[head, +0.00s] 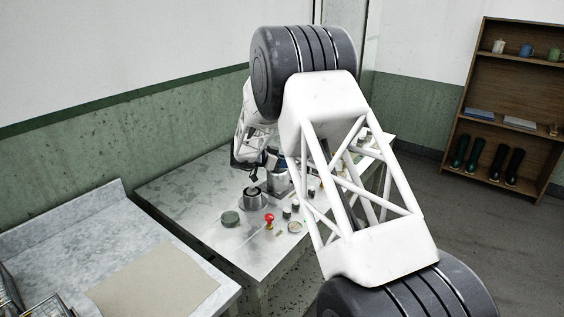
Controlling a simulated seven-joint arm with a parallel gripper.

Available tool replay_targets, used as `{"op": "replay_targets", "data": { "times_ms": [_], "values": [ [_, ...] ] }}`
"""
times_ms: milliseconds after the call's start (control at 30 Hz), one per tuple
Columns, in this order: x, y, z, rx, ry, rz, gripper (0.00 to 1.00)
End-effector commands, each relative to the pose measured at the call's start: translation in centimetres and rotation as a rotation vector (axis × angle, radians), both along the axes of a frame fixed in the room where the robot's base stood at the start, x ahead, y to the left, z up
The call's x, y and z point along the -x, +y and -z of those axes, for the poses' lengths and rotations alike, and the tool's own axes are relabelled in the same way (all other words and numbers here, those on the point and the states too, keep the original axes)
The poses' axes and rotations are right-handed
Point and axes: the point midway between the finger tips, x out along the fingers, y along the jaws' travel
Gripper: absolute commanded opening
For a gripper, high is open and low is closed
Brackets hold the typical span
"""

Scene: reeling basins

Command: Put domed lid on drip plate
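My gripper (252,182) is small and dark in the head view, pointing down over the metal table. It is just above a round grey metal pot (253,203) with a dark top. I cannot tell whether its fingers are open or shut, or whether they touch the dark top. A flat dark green disc (230,218) lies left of the pot. A small pale round dish (294,227) lies to the right, near the front edge. I cannot tell for sure which of these is the domed lid or the drip plate.
A red-topped item (269,218) stands in front of the pot. Several small dark jars (295,205) stand to the right, partly behind my arm. The left part of the metal table (185,190) is bare. A stone counter (95,235) with a beige mat adjoins at left.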

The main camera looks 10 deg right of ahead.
Motion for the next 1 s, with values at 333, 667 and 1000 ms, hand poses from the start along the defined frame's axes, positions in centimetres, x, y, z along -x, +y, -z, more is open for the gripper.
{"op": "replay_targets", "data": {
  "times_ms": [333, 667, 1000],
  "values": [
    [0.0, 0.0, 0.0, 0.0, 0.0, 0.0, 0.54],
    [0.3, 0.7, -0.6, 0.0, 0.0, 0.0, 0.54],
    [1.8, 4.5, -2.6, 0.001, -0.001, -0.002, 0.54]
  ]
}}
